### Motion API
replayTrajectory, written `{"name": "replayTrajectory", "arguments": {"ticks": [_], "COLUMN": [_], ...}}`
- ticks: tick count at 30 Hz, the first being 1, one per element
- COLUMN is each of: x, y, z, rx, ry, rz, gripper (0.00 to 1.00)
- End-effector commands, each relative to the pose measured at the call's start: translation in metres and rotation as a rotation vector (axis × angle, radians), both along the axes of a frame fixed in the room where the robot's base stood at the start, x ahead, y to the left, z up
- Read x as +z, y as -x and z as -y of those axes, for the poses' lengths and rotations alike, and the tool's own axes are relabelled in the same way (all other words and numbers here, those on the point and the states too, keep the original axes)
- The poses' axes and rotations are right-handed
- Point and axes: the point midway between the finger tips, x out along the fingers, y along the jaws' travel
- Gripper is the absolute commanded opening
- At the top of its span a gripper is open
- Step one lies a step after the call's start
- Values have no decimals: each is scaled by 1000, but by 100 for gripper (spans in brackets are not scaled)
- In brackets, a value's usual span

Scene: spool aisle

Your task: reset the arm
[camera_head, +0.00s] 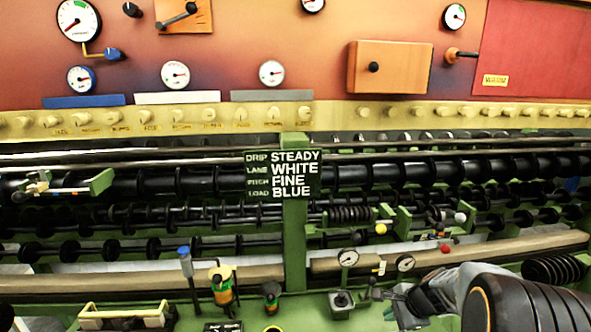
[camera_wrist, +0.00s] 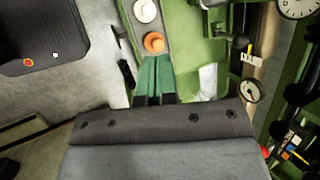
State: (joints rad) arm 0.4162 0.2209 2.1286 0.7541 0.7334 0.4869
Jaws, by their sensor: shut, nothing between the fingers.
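My arm reaches in from the lower right in the head view, with my gripper (camera_head: 376,294) low over the green front ledge (camera_head: 262,315). In the wrist view my gripper (camera_wrist: 155,62) shows two green fingers side by side, shut with nothing held. An orange round knob (camera_wrist: 154,42) shows just beyond the fingertips; I cannot tell whether they touch it. A white round knob (camera_wrist: 145,11) lies past it.
A sign (camera_head: 282,175) reads STEADY, WHITE, FINE, BLUE. Black rollers (camera_head: 180,182) run behind a beige rail (camera_head: 130,277). A blue-topped lever (camera_head: 186,262), a yellow-topped fitting (camera_head: 221,285) and small gauges (camera_head: 347,257) stand along the ledge. An orange gauge panel (camera_head: 230,50) is behind.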

Motion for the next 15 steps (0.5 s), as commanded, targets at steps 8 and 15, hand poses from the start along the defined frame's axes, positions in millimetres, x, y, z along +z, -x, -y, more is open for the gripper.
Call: {"name": "replayTrajectory", "arguments": {"ticks": [8,15], "x": [58,92], "y": [106,151], "z": [-51,-67], "rx": [948,1248], "ry": [481,747], "rz": [76,145], "gripper": [0,0]}}
